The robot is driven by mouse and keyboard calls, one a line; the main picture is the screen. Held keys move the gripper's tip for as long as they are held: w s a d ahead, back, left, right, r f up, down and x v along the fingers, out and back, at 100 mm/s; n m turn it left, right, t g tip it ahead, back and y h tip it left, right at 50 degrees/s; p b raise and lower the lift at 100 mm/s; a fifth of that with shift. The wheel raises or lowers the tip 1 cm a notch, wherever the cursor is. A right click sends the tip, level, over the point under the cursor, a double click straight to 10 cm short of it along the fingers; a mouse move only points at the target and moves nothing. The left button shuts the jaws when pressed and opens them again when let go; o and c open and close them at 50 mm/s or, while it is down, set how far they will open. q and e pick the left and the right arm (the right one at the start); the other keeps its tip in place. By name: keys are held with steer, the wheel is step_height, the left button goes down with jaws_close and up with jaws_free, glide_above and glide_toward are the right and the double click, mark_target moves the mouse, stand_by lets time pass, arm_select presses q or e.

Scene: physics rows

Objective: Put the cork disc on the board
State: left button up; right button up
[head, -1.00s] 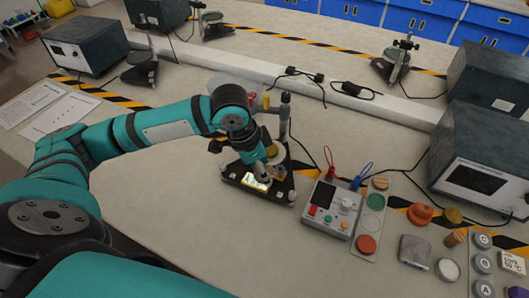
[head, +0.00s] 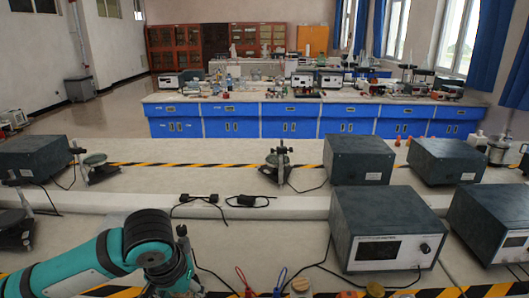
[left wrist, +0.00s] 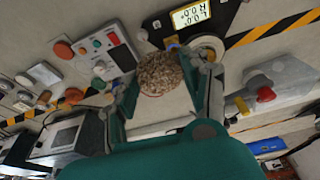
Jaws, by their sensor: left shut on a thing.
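In the left wrist view my left gripper (left wrist: 167,72) is shut on a round, speckled brown cork disc (left wrist: 160,76), which sits between its teal fingers. Behind it lies a black base (left wrist: 207,28) with a lit display reading L 0.0° R 0.0°. I cannot tell for sure which thing is the board. In the head view only my left arm's upper links show at the lower left; the gripper and the held disc are out of frame there. My right gripper is not in view.
A pale control box (left wrist: 105,50) with red buttons stands left of the disc in the wrist view, beside a red-orange disc (left wrist: 63,50). In the head view grey instrument boxes (head: 385,240) crowd the right. Black cables (head: 247,200) lie on the ledge behind my arm.

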arm_select(q)
steer(key=shift+s+a+f, duration=0.15)
steer(key=shift+s+f, duration=0.05)
steer(key=shift+f, duration=0.15)
steer(key=s+a+f+m+h, duration=0.2)
steer(key=s+f+m, duration=0.2)
steer(key=m, duration=0.4)
steer(key=shift+f+g, duration=0.3)
steer(key=shift+f, duration=0.6)
steer(key=shift+w+a, duration=0.1)
steer(key=w+a+p, duration=0.1)
steer(key=w+a, duration=0.1)
steer(key=w, duration=0.2)
steer(key=w+a+f+p, duration=0.1)
steer(key=w, duration=0.3)
steer(key=w+a, duration=0.2)
steer(key=w, duration=0.3)
steer(key=shift+a+f+p, duration=0.15)
steer(key=shift+a+p, duration=0.15)
steer(key=shift+p, duration=0.1)
steer(key=shift+w+a+f+p, duration=0.15)
steer(key=shift+w+a+p, duration=0.05)
steer(key=shift+w+p, duration=0.25)
steer(key=shift+w+a+f+p, duration=0.15)
steer(key=shift+w+p, duration=0.2)
steer(key=shift+p, duration=0.05)
step_height(320, 180, down, 2)
steer(key=shift+f+p, duration=0.15)
steer(key=shift+p, duration=0.5)
steer(key=shift+f, duration=0.25)
